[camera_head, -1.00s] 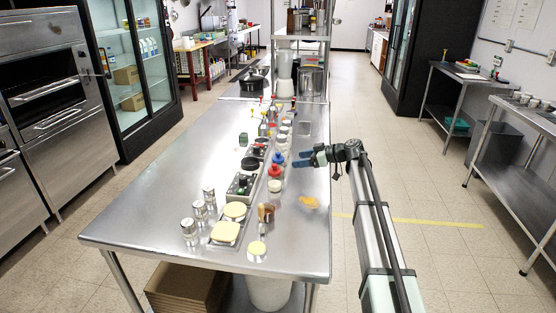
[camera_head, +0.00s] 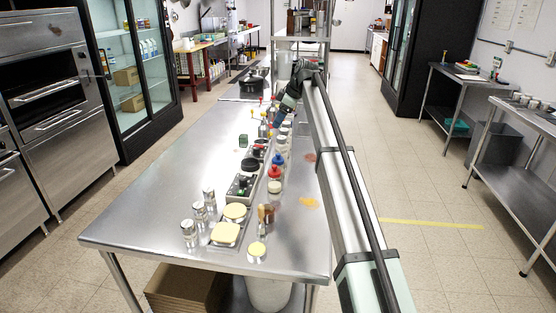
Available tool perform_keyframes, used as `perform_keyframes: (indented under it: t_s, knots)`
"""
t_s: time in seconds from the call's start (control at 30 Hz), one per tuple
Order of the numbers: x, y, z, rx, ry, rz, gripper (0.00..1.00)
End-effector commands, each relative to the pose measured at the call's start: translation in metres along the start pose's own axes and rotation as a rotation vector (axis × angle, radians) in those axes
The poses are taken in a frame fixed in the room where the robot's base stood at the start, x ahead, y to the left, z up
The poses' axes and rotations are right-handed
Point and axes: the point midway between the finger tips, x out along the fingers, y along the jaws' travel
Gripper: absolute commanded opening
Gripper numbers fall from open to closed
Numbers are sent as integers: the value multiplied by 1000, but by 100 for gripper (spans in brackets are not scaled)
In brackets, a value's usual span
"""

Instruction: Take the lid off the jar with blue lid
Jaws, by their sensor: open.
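The jar with blue lid (camera_head: 278,159) stands in the row of jars along the right side of the steel table. It is small in view, and its blue lid shows on top. A red-lidded jar (camera_head: 275,172) stands just in front of it. My gripper (camera_head: 278,121) is open and points down over the farther part of the same row, behind the blue lid and apart from it. Nothing shows between its fingers, though they are small and dark here. My arm covers part of the table's right edge.
The steel table (camera_head: 160,215) is clear on its left side. Yellow-lidded containers (camera_head: 226,233) and several silver-topped shakers (camera_head: 189,229) stand at the near end. An orange patch (camera_head: 309,203) lies near the right edge. A black pot (camera_head: 251,83) stands at the back.

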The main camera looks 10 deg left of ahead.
Motion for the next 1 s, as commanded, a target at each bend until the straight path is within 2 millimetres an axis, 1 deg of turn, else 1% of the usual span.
perform_keyframes:
  t_s: [0.03,0.1,0.2,0.37,0.47,0.57,0.9,1.0]
  knots:
    - [0,3,10,28,-61,-13,72]
    - [-2,-1,24,68,-133,-30,72]
    - [-4,-8,39,129,-207,-56,72]
    - [-4,-14,41,184,-221,-76,72]
    - [2,-15,42,190,-220,-75,72]
    - [12,-16,44,189,-219,-75,72]
    - [66,-22,55,187,-218,-75,72]
    - [76,-22,58,187,-218,-74,72]
